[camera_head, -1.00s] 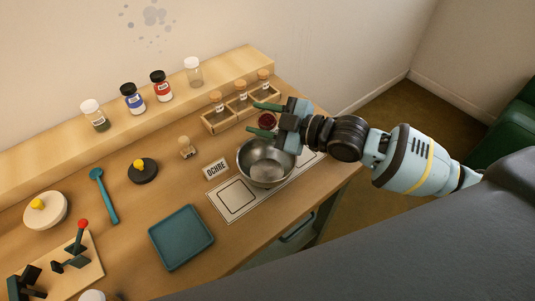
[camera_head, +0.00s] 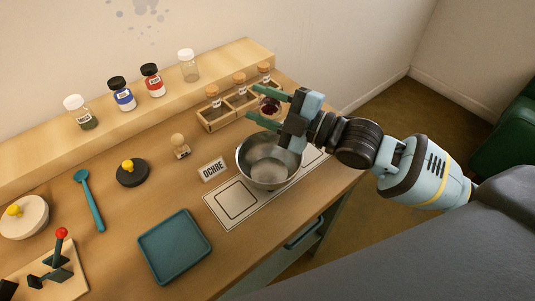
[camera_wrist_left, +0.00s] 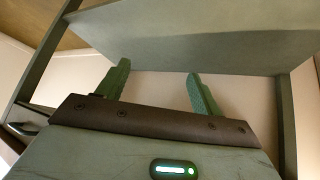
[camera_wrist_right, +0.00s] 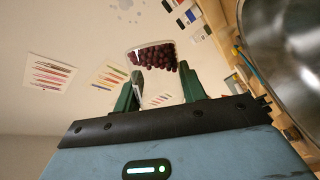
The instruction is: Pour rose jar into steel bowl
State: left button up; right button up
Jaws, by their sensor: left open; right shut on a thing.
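The rose jar (camera_head: 271,107), clear with dark red contents, is held between the fingers of my right gripper (camera_head: 263,105), beyond the far rim of the bowl in the head view. In the right wrist view, the jar (camera_wrist_right: 152,57) shows dark red pieces inside, beyond the fingertips. I cannot tell its exact tilt. The steel bowl (camera_head: 262,178) stands on a pale marked mat, and my right gripper partly covers its far right rim. The bowl also shows at the right of the right wrist view (camera_wrist_right: 285,50). My left gripper (camera_wrist_left: 157,72) is open and empty, facing the table's underside.
A wooden rack (camera_head: 214,126) with corked vials stands behind the bowl, close to the right fingers. An OCHRE card (camera_head: 212,169), a teal tray (camera_head: 174,247) and a stopper-like piece (camera_head: 180,146) lie to the left. Several jars line the back shelf.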

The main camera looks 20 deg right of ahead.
aim_at(263, 106)
jog(key=shift+s+r+n+y+b, duration=0.1)
jog(key=shift+r+n+y+b, duration=0.2)
jog(key=shift+n+b, duration=0.55)
jog(key=shift+s+r+n+y+b, duration=0.1)
jog(key=shift+n+y+b, duration=0.3)
jog(key=shift+n+b, duration=0.4)
jog(key=shift+s+f+n+y+b, duration=0.1)
jog(key=shift+f+n+y+b, duration=0.25)
jog(key=shift+n+b, duration=0.45)
jog(key=shift+s+a+r+n+y+b, duration=0.15)
jog(key=shift+n+y+b, duration=0.15)
jog(key=shift+n, duration=0.2)
jog(key=shift+r+n+y+b, duration=0.15)
jog(key=shift+n+y, duration=0.1)
jog(key=shift+n, duration=0.2)
pick_arm(q)
notch_tip(263, 106, down, 6)
jog(key=s, duration=0.1)
jog(key=shift+g, duration=0.3)
pick_arm(e)
jog(key=shift+r, duration=0.15)
pick_arm(q)
jog(key=shift+s+f, duration=0.25)
jog(key=shift+s, duration=0.2)
pick_arm(e)
jog(key=shift+s+r+n+y, duration=0.15)
jog(key=shift+n+y, duration=0.25)
jog(key=shift+n, duration=0.5)
